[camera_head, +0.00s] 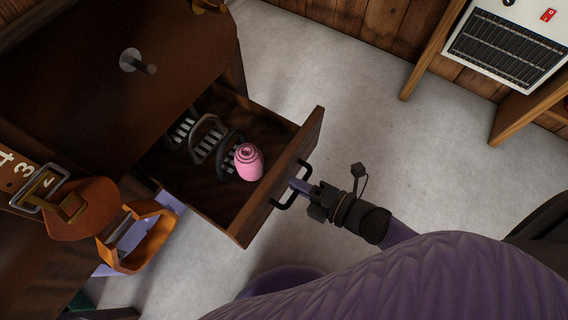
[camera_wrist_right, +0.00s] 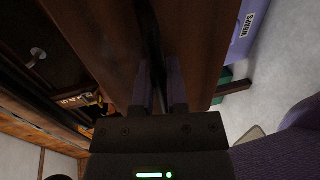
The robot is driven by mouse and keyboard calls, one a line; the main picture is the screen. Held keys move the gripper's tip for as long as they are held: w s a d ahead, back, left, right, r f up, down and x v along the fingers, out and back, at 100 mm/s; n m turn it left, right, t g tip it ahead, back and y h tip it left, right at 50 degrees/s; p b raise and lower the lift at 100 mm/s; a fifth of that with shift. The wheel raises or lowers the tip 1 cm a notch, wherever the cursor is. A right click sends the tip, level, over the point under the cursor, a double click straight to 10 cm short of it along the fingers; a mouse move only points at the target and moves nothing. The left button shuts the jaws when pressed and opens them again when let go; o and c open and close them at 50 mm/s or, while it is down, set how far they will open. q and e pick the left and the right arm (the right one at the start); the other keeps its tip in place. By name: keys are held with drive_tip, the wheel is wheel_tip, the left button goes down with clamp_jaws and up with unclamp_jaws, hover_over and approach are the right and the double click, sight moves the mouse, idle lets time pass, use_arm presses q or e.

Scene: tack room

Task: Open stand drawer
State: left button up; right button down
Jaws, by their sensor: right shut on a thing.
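The stand drawer (camera_head: 230,212) is pulled out from the dark wooden stand (camera_head: 120,60). Its inside is visible and holds several dark grey curved brush-like items (camera_head: 207,138) and a pink jar-shaped object (camera_head: 249,162). The black bar handle (camera_head: 277,204) is on the drawer's front. My right gripper (camera_head: 301,186) is shut on the handle, with its purple fingers around the bar. In the right wrist view the two fingers (camera_wrist_right: 160,95) close on the dark handle bar in front of the wooden drawer front (camera_wrist_right: 195,45). My left gripper is not in view.
A brown leather strap piece with buckle (camera_head: 85,208) and an orange-brown stirrup-like loop (camera_head: 138,240) hang at the stand's left side. A white panelled unit (camera_head: 508,45) on a wooden support is at upper right. Grey floor (camera_head: 360,120) right of the drawer is clear.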

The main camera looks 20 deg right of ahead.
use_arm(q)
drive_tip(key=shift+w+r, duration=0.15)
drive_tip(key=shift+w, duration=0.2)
use_arm(e)
drive_tip(key=v, duration=0.2)
drive_tip(key=f+v, duration=0.1)
drive_tip(key=v, duration=0.1)
drive_tip(key=shift+s+d, duration=0.1)
drive_tip(key=shift+s, duration=0.05)
drive_tip(key=c, duration=0.7)
unclamp_jaws()
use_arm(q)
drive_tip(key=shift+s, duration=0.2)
use_arm(e)
drive_tip(key=shift+r, duration=0.1)
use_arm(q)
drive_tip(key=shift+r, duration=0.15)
